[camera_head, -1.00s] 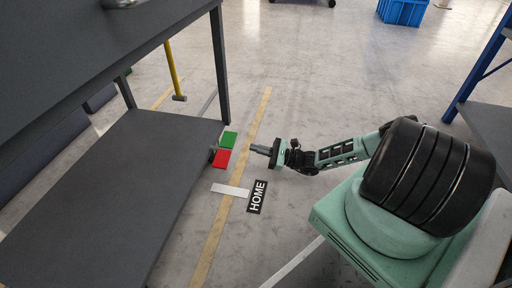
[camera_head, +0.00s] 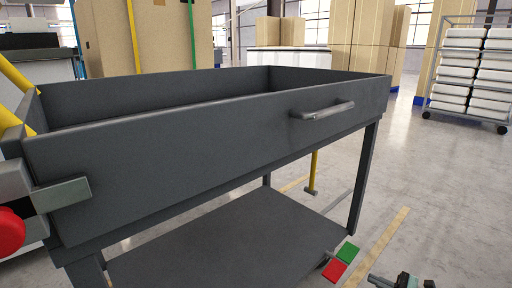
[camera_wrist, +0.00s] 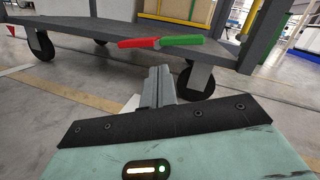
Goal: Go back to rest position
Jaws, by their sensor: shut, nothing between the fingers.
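My gripper (camera_head: 381,281) is at the bottom right of the head view, cut off by the frame's edge. It is low over the floor, to the right of the dark grey workbench (camera_head: 170,165). In the wrist view its two grey fingers (camera_wrist: 158,80) are together, with nothing between them. Most of my arm is outside the head view.
The red plate (camera_head: 334,271) and green plate (camera_head: 348,252) are at the workbench's lower shelf. A metal handle (camera_head: 325,111) is on the bench's front. A red knob (camera_head: 10,231) is at far left. A rack of white bins (camera_head: 463,68) stands back right. Floor at right is clear.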

